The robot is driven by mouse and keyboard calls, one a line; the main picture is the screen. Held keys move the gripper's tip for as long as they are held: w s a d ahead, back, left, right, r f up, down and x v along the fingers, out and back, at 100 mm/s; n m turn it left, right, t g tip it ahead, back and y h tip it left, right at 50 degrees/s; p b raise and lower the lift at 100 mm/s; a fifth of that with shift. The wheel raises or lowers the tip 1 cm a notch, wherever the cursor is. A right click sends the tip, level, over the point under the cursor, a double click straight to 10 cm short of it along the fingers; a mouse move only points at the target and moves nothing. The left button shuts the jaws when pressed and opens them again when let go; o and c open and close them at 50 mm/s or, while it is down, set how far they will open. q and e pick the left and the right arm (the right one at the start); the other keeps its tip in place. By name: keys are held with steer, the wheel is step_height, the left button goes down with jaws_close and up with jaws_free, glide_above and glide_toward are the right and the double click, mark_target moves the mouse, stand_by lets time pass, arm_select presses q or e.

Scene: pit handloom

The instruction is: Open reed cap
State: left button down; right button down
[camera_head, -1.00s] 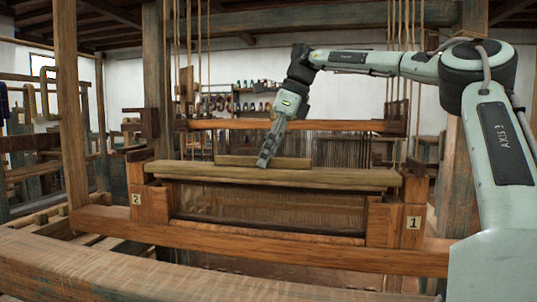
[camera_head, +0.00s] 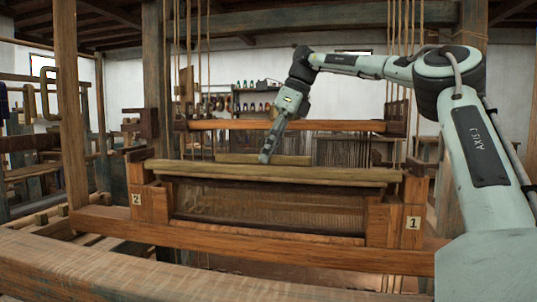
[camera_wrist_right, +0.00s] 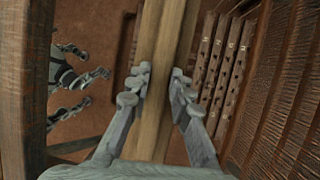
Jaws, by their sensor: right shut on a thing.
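The reed cap appears to be the long, pale wooden beam (camera_head: 330,175) lying across the top of the loom's reed (camera_head: 270,203), between two end blocks. My right gripper (camera_head: 265,157) comes down onto this beam left of its middle. In the right wrist view, my right gripper (camera_wrist_right: 160,82) has one finger on each side of a long wooden bar (camera_wrist_right: 163,30) and is shut on it. The beam looks level, with its ends near the blocks; any gap beneath it is hard to judge.
The end blocks carry labels 2 (camera_head: 137,199) and 1 (camera_head: 412,223). A front rail (camera_head: 260,245) and a thick beam (camera_head: 110,268) cross nearer me. A tall post (camera_head: 66,100) stands left. Cords (camera_head: 400,60) hang at the right. A crossbar (camera_head: 285,125) runs behind.

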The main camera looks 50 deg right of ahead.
steer(key=shift+w+d+r+m+g+y, duration=0.1)
steer(key=shift+w+d+m+g+y, duration=0.1)
steer(key=shift+d+y, duration=0.2)
steer(key=shift+w+d+r+m+g+y, duration=0.1)
steer(key=shift+d+g+y, duration=0.15)
steer(key=shift+y, duration=0.25)
steer(key=shift+d, duration=0.15)
steer(key=shift+r+y, duration=0.1)
steer(key=shift+y, duration=0.2)
arm_select(q)
steer(key=shift+w+r, duration=0.15)
steer(key=shift+w, duration=0.45)
steer(key=shift+s, duration=0.1)
